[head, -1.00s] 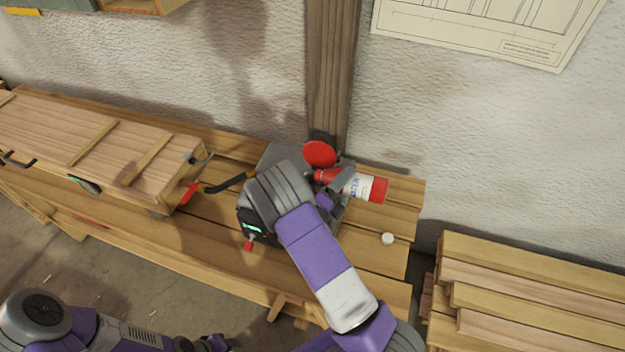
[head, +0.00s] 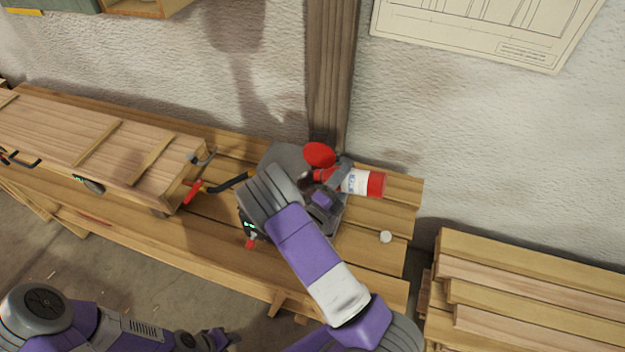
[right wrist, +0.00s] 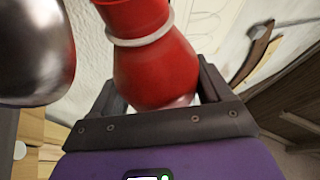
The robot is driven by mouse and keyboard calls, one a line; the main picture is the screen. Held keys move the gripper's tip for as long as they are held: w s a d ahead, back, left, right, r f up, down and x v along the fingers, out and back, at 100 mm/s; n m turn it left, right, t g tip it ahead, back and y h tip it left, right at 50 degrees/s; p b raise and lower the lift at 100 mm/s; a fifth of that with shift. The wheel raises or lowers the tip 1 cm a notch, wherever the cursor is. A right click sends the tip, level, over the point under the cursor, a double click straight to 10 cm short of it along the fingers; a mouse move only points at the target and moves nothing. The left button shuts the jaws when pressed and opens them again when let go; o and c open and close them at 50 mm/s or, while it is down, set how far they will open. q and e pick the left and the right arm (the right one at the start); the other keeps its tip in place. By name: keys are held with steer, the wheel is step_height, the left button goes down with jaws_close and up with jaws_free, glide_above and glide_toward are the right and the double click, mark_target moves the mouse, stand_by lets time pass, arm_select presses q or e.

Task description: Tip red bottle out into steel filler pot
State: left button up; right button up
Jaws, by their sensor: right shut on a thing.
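My right gripper (head: 325,190) is shut on the red bottle (head: 376,184), which has a white label. The bottle lies almost level in the air, its base to the right and its neck to the left. In the right wrist view the bottle (right wrist: 155,65) sits between both fingers, with a pale ring round it. A shiny rounded steel surface, which looks like the filler pot (right wrist: 30,50), is at the left edge there, apart from the bottle. In the head view my right arm hides most of that spot. My left gripper is not in view.
A grey surface (head: 283,156) and a red disc (head: 319,154) are on the bench behind my right gripper. A white cap (head: 386,237) lies at the bench's right. A lath-topped wooden piece (head: 120,140) with clamps fills the left. Boards (head: 530,290) are stacked at right.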

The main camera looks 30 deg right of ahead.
mark_target(333, 170)
steer(key=shift+s+d+r, duration=0.1)
steer(key=shift+s+d, duration=0.05)
steer(key=shift+s, duration=0.05)
steer(key=shift+r+n+t+p, duration=0.3)
steer(key=shift+n+t+p, duration=0.2)
steer(key=shift+n+p, duration=0.25)
steer(key=shift+w+a+r+n+t+p, duration=0.15)
steer(key=shift+r+n+t+p, duration=0.15)
steer(key=shift+n+p, duration=0.2)
steer(key=shift+w+a+r+n+t+p, duration=0.1)
steer(key=shift+w+r+n+t+p, duration=0.15)
steer(key=shift+n+p, duration=0.25)
